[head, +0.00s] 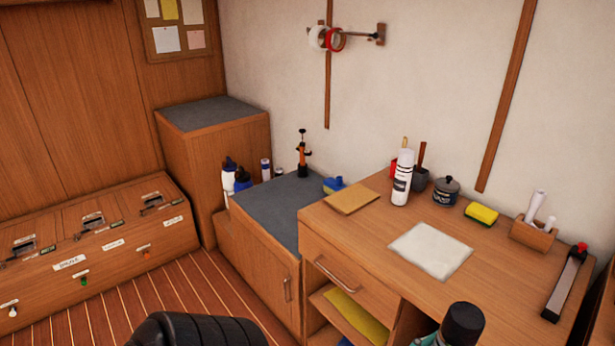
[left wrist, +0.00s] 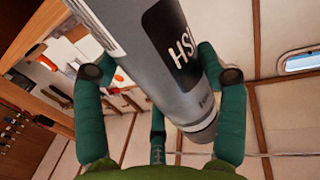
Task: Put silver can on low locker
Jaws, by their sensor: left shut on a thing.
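In the left wrist view, my left gripper (left wrist: 163,74) has its green fingers with dark tips closed around the silver can (left wrist: 160,45). The can is grey metal with a black label with white letters, and it lies slanted across that view. Its upper end is cut off by the picture edge. I do not make out the can in the head view. The low locker (head: 256,222) stands left of the desk in the head view, with a dark grey top and a wooden door.
An orange-and-black tool (head: 303,155) and a blue item (head: 334,185) stand on the locker's back part; its front top is clear. Bottles (head: 236,177) stand behind it. A taller cabinet (head: 215,150) is to the left. The desk (head: 370,225) holds a white bottle (head: 402,177) and a sponge (head: 481,213).

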